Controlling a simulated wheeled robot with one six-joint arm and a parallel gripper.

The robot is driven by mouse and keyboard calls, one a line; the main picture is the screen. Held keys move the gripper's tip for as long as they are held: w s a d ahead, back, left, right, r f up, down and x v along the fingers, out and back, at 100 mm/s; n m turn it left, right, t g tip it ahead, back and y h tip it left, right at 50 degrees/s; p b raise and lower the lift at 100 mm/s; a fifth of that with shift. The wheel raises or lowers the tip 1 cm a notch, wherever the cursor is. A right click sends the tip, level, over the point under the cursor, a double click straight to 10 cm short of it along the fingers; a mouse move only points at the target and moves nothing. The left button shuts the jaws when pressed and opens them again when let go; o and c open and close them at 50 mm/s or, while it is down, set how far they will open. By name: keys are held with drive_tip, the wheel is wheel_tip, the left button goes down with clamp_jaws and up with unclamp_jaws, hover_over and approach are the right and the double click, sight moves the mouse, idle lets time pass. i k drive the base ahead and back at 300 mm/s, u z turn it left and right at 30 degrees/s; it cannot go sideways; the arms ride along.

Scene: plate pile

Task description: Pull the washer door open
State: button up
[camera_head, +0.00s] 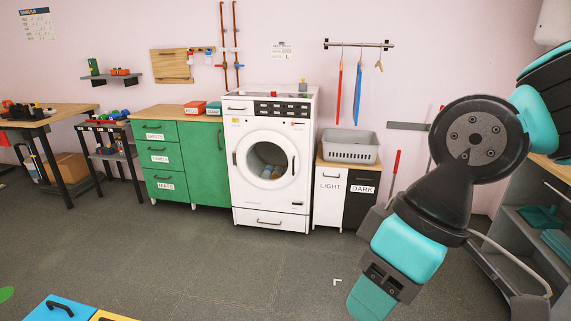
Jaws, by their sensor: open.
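The white washer (271,215) stands against the back wall in the head view. Its round door (264,137) has a white ring around a porthole, with coloured laundry visible inside. The door looks shut, flush with the front. A short dark upright bar shows at the door's right edge (293,166) and another at its left edge (235,158); I cannot tell which is handle and which is hinge. My teal and black arm hangs at the right, well apart from the washer and nearer to me. My gripper cannot be made out in this view.
A green drawer cabinet (176,150) stands left of the washer. A white and dark hamper cabinet (330,205) with a grey basket (350,146) on top stands right of it. Open grey floor (215,255) lies in front. A blue lidded box (55,305) is at bottom left.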

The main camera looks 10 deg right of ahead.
sight(239, 157)
drive_tip(key=z, duration=0.2)
drive_tip(key=i, duration=2.8)
drive_tip(key=z, duration=0.2)
